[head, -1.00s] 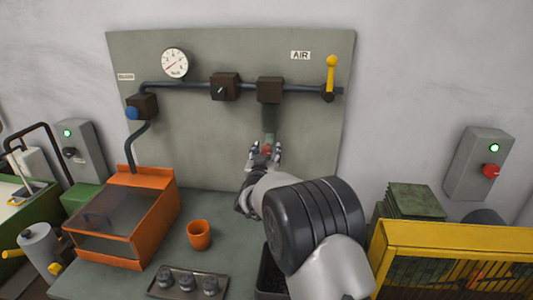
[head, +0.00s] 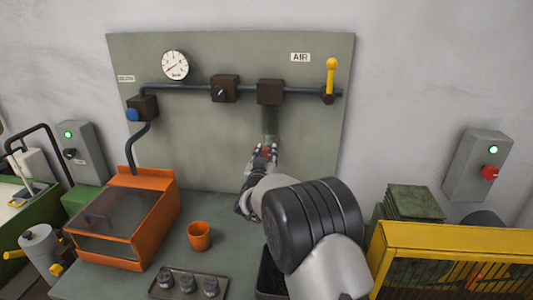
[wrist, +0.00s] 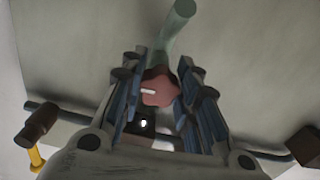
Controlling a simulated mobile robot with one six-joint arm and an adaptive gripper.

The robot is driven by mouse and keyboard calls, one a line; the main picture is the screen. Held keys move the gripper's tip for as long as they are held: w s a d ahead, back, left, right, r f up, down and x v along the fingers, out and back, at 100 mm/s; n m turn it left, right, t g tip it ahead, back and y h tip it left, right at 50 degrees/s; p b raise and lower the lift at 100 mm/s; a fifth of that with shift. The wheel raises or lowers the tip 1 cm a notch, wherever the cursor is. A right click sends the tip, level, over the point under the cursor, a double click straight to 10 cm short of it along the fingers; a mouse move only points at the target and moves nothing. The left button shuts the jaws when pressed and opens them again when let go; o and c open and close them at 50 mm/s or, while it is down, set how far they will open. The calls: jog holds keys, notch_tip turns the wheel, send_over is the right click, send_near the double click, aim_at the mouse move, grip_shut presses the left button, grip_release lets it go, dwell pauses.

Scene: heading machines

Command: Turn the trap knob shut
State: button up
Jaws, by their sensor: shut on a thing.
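The trap knob is a small red lobed knob with a white mark, low on the panel (head: 200,140) in the head view. It sits at the bottom of the greenish, see-through trap bowl (head: 270,122), which hangs from a dark block (head: 270,91) on the air line. In the wrist view the knob (wrist: 165,93) lies between both fingers, its white mark pointing left. My gripper (head: 263,154) is shut on the knob, as the wrist view (wrist: 161,86) also shows. In the head view the fingers hide most of the knob.
A pressure gauge (head: 175,65), another dark block (head: 225,89) and a yellow lever (head: 331,75) are along the pipe. Below stand an orange box (head: 155,225), an orange cup (head: 199,236) and a tray (head: 160,292) of dark parts. A yellow guard (head: 450,235) is at right.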

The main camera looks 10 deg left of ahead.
jog(key=n+p, duration=0.3)
jog(key=n, duration=0.1)
jog(key=shift+d+r, duration=0.1)
jog(key=shift+r, duration=0.05)
jog(key=n+p, duration=0.3)
jog(key=n, duration=0.1)
jog(key=shift+r+n, duration=0.1)
jog(key=shift+n, duration=0.2)
jog(key=n+p, duration=0.2)
jog(key=n, duration=0.2)
jog(key=shift+n, duration=0.3)
jog(key=shift+n+p, duration=0.75)
jog(key=shift+n, duration=1.05)
jog(key=o, duration=1.1)
